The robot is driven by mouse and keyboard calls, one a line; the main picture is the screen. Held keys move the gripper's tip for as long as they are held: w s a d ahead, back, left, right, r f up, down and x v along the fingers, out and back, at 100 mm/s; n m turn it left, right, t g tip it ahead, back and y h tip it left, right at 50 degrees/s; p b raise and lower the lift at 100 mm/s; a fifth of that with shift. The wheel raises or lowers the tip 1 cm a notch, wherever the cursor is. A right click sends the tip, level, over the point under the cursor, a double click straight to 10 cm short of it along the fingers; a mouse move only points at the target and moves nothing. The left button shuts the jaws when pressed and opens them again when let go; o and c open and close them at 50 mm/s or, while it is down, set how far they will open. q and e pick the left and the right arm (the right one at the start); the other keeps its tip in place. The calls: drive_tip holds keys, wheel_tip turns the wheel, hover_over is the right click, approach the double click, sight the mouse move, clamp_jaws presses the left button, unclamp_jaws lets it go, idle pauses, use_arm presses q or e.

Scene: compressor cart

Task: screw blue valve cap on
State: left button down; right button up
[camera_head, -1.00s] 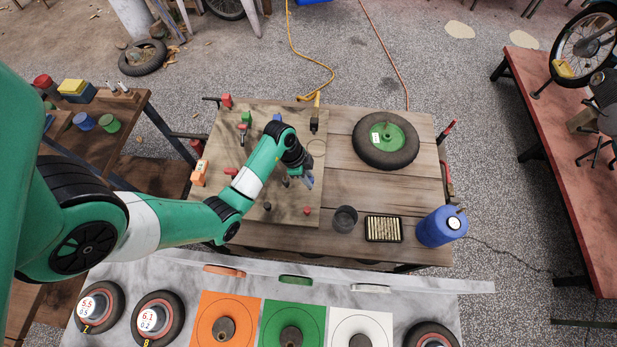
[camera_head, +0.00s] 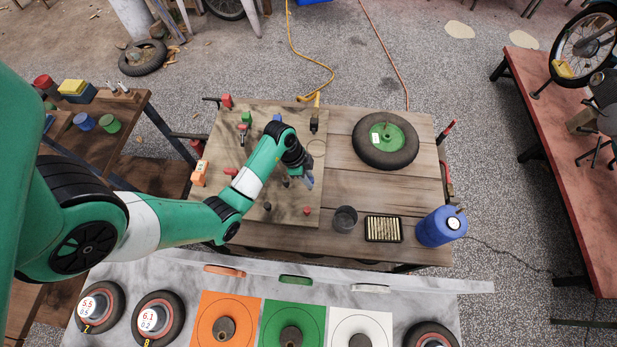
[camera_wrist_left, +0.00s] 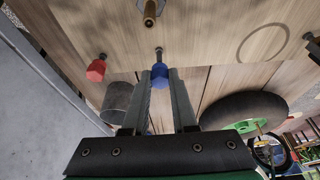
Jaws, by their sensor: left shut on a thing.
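My left gripper (camera_head: 309,182) is over the right part of the plywood board (camera_head: 240,205) on the cart. In the left wrist view, the blue valve cap (camera_wrist_left: 159,72) sits between the fingertips of my left gripper (camera_wrist_left: 160,78), which is shut on it. A thin metal stem (camera_wrist_left: 158,52) shows just beyond the cap, in line with it. I cannot tell whether the cap is threaded onto it. In the head view, the cap is too small to make out at the fingertips. My right gripper is not in view.
A red cap (camera_head: 307,211) stands near the gripper, and a brass fitting (camera_wrist_left: 150,14) shows past the stem. A dark cup (camera_head: 345,218), a tray of pale sticks (camera_head: 384,228), a blue canister (camera_head: 440,227) and a green-hubbed tyre (camera_head: 366,155) stand to the right.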

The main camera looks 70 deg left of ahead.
use_arm(q)
drive_tip(key=shift+f+b, duration=0.95)
drive_tip(key=shift+f, duration=0.15)
idle(0.6)
drive_tip(key=shift+r+m+p, duration=0.25)
drive_tip(key=shift+m+p, duration=0.25)
drive_tip(key=shift+p, duration=0.25)
drive_tip(key=shift+m+h+p, duration=0.4)
drive_tip(key=shift+m+p, duration=0.05)
drive_tip(key=shift+m, duration=0.35)
drive_tip(key=shift+f+m+g, duration=0.2)
drive_tip(key=shift+m+g, duration=0.1)
drive_tip(key=shift+a+r+m+p, duration=0.1)
drive_tip(key=shift+r+m+p, duration=0.05)
drive_tip(key=shift+m+p, duration=0.35)
drive_tip(key=shift+w+m, duration=0.1)
drive_tip(key=shift+m, duration=0.4)
drive_tip(key=shift+f+m+g+h, duration=0.2)
drive_tip(key=shift+m+g+h, duration=0.1)
drive_tip(key=shift+m, duration=0.3)
